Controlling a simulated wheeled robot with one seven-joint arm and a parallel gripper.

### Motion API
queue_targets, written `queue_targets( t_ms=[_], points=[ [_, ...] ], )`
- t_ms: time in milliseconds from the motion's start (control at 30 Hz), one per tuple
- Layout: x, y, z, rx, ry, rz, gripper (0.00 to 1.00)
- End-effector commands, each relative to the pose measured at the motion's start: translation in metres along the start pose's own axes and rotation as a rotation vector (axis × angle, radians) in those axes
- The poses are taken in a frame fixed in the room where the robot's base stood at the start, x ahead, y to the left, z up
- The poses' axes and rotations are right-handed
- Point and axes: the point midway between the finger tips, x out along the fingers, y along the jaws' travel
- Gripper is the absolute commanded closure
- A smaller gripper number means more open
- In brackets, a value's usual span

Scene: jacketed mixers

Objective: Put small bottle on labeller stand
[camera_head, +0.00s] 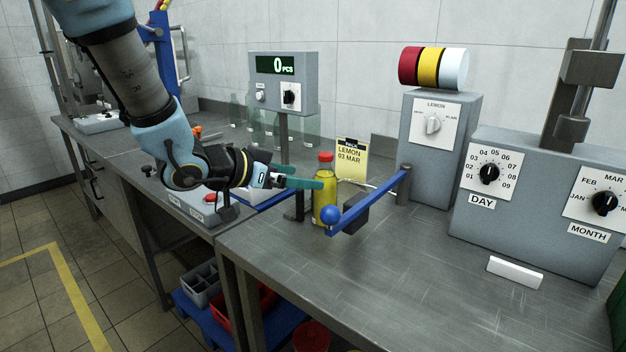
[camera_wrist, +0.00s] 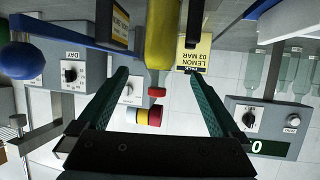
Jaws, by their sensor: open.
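A small yellow bottle (camera_head: 325,200) with a red cap stands upright on the steel bench beside the grey labeller (camera_head: 438,160). In the wrist view the bottle (camera_wrist: 160,45) hangs upside down in the picture, lying across the gap between my two green fingers. My gripper (camera_head: 305,181) is open and level, with its fingertips at the bottle's upper part. The wrist view shows space between each finger of my gripper (camera_wrist: 157,76) and the bottle. A dark block (camera_head: 355,213) stands close to the bottle's right. Whether the bottle rests on a stand is hidden.
A blue lever with a ball end (camera_head: 331,214) reaches in front of the bottle. A yellow LEMON 03 MAR card (camera_head: 351,160) is behind it. A counter display (camera_head: 284,82) stands behind my gripper.

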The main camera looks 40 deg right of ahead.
Motion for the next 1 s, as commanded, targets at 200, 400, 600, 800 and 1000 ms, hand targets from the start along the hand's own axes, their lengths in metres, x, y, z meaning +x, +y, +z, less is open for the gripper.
queue_targets(
  t_ms=[200,400,600,800,1000],
  points=[
    [-0.01,0.0,0.0,-0.001,0.0,0.001,0.0],
    [-0.013,-0.008,0.004,-0.007,-0.015,-0.03,0.0],
    [-0.075,-0.094,0.054,-0.126,-0.21,-0.366,0.0],
    [-0.225,-0.144,0.155,-0.508,-0.569,-0.789,0.0],
    [-0.318,-0.09,0.214,-0.954,-0.795,-0.912,0.0]
  ],
)
